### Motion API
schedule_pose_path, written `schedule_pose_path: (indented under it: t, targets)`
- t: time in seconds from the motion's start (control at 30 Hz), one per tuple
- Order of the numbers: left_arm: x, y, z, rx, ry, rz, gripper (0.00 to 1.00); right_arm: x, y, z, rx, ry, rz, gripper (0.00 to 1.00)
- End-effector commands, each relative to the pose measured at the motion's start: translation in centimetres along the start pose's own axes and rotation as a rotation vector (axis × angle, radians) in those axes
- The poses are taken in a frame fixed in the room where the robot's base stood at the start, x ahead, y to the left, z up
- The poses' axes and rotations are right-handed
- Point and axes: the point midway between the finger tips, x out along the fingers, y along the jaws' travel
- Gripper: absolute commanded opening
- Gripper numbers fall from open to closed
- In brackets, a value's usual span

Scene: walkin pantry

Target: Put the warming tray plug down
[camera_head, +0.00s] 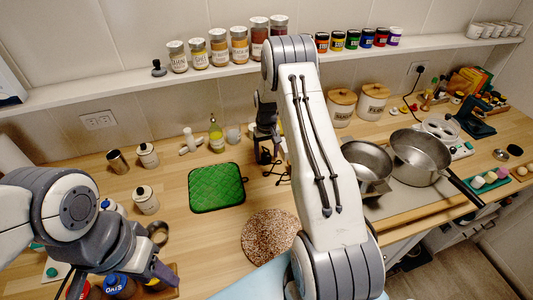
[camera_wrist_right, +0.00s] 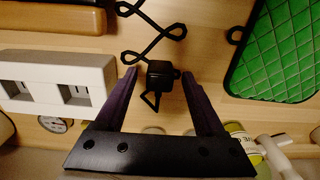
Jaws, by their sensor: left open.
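The black warming tray plug (camera_wrist_right: 160,76) shows in the right wrist view between the fingers of my right gripper (camera_wrist_right: 160,78). Its thin black cord (camera_wrist_right: 150,35) runs in loops over the wooden counter. A gap shows between the plug and the left finger, and the plug lies close to the right finger. In the head view my right gripper (camera_head: 264,155) is low over the counter, partly hidden by my arm, with the cord (camera_head: 278,170) beside it. My left gripper (camera_head: 160,280) is open at the lower left, apart from the plug.
A green quilted mat (camera_head: 216,187) lies left of my right gripper. A white two-slot box (camera_wrist_right: 55,82) is left of the plug in the wrist view. A speckled round mat (camera_head: 268,235) lies nearer me. Pots (camera_head: 418,155) stand at right, jars (camera_head: 240,45) on the shelf.

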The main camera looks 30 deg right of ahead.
Motion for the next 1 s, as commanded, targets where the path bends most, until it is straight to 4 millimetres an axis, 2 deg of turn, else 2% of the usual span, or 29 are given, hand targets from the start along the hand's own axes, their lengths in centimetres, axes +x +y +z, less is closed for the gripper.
schedule_pose_path:
  t: [0.2,0.27,0.7,0.83,1.0]
  targets:
    - [-0.3,0.0,0.0,0.0,0.0,0.0,0.5,-0.6,0.0,0.0,0.0,0.001,0.0,0.71]
    - [0.3,0.0,0.0,0.0,0.0,0.0,0.5,-1.0,0.0,-0.1,0.0,0.004,0.0,0.71]
    - [3.4,-0.2,0.2,0.001,0.0,0.0,0.5,-9.7,0.0,-0.1,0.0,0.004,0.0,0.71]
    - [3.7,-0.3,0.2,0.001,0.0,0.0,0.5,-11.4,0.0,-0.1,0.0,0.003,0.0,0.71]
    - [3.8,-0.3,0.2,0.001,0.0,0.0,0.5,-12.3,0.0,0.0,0.0,-0.001,0.0,0.71]
